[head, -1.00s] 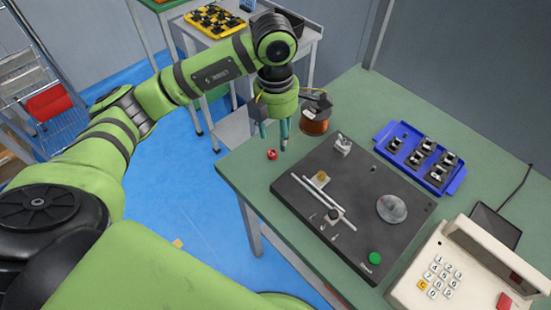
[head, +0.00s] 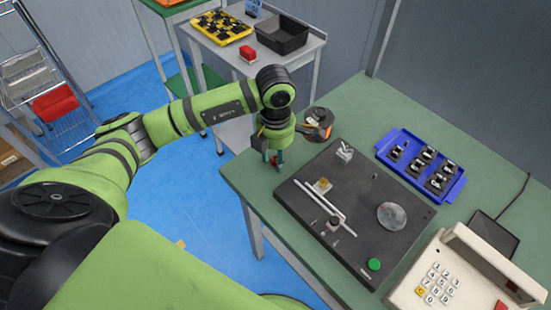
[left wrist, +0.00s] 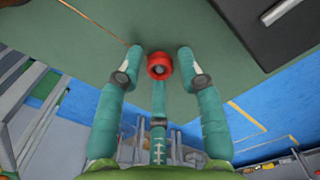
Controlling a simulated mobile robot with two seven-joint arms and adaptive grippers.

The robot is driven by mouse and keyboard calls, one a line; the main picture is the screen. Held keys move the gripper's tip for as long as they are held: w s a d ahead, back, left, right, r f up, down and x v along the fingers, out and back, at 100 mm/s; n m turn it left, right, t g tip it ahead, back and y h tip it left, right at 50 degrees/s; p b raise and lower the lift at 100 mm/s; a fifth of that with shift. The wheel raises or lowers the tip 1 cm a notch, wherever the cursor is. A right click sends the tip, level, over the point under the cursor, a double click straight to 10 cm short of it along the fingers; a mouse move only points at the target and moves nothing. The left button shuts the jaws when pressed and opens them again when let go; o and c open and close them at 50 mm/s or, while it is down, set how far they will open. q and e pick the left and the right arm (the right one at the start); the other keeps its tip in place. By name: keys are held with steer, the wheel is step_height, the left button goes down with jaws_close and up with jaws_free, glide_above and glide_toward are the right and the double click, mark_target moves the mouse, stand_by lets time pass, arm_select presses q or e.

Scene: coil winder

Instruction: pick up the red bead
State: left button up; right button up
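The red bead (left wrist: 159,58) is a small ring with a dark hole, on the green bench top near its edge. In the left wrist view it lies between the tips of my left gripper's fingers. My left gripper (head: 273,160) points down at the bench's left corner, and its teal fingers are open around the bead. A gap shows between the bead and the finger on each side; I cannot tell whether the middle finger touches it. In the head view the fingers mostly hide the bead. My right gripper is not in view.
A copper wire spool (head: 315,132) stands just right of my left gripper. The dark winder board (head: 345,235) lies to the right, with a blue tray (head: 452,188) of parts behind it and a beige keypad unit (head: 462,262) in front. The bench edge is close by.

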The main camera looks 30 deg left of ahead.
arm_select(q)
steer(key=c, duration=0.4)
steer(key=shift+o, duration=0.2)
steer(key=shift+w+r, duration=0.1)
steer(key=shift+r, duration=0.45)
step_height(320, 180, up, 3)
steer(key=shift+f+b, duration=0.1)
steer(key=shift+b, duration=0.45)
steer(key=s+d+r, duration=0.6)
steer(key=d+r, duration=0.1)
steer(key=d, duration=0.3)
steer(key=shift+s+b, duration=0.2)
steer(key=shift+b, duration=0.15)
steer(key=shift+r, duration=0.1)
